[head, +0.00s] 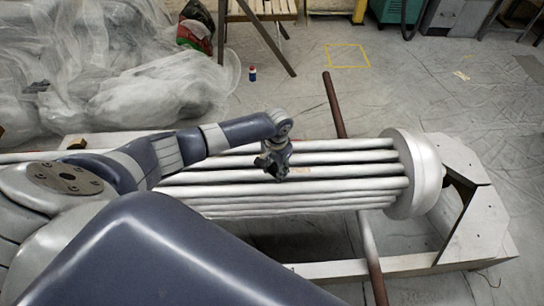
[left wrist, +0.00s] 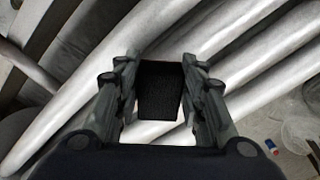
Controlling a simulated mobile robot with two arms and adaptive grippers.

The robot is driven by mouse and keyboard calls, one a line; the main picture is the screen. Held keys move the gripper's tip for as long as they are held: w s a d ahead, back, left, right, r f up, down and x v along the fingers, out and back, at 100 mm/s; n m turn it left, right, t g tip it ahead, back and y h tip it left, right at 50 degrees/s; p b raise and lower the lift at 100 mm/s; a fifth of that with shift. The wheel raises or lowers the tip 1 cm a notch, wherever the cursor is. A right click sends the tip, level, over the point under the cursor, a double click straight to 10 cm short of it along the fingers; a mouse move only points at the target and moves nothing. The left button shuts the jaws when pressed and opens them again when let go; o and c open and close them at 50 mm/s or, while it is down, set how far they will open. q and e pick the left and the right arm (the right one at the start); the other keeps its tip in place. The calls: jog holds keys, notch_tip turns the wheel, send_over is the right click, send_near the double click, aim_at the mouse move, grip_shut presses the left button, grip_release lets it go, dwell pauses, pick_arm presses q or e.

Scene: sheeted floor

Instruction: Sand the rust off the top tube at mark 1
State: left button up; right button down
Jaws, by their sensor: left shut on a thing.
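A bundle of pale metal tubes (head: 345,159) lies across the middle of the head view, ending in a round white flange (head: 424,174) at the right. My left gripper (head: 272,168) is over the tubes, pointing down. In the left wrist view, my left gripper (left wrist: 160,72) is shut on a dark sanding block (left wrist: 160,100), with tubes close below. Whether the block touches a tube cannot be told. A small reddish patch (head: 300,171) shows on the tubes just right of the gripper; any number there is unreadable. My right gripper is not in view.
A brown bar (head: 334,104) crosses under the bundle. A pale stand (head: 478,215) holds the flange end. Clear plastic sheeting (head: 120,70) is heaped at the back left. A small bottle (head: 252,74) and a yellow floor square (head: 347,56) lie beyond. Floor behind the flange is clear.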

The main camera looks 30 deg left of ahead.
aim_at(308, 175)
pick_arm(q)
jog(key=shift+w+d+f, duration=0.1)
jog(key=shift+w+d, duration=0.25)
jog(key=shift+d, duration=0.3)
jog(key=shift+w+d+r, duration=0.1)
jog(key=shift+w+d, duration=0.25)
jog(key=shift+d, duration=0.35)
jog(key=shift+w+d+f, duration=0.1)
jog(key=shift+w+d, duration=0.25)
jog(key=shift+d, duration=0.3)
jog(key=shift+w+d+b, duration=0.45)
jog(key=shift+w+d, duration=0.65)
jog(key=shift+d, duration=0.3)
jog(key=shift+w+d+f+b, duration=0.1)
jog(key=shift+w+d+b, duration=0.65)
jog(key=shift+d, duration=0.35)
jog(key=shift+w+d, duration=0.15)
jog(key=shift+d, duration=0.15)
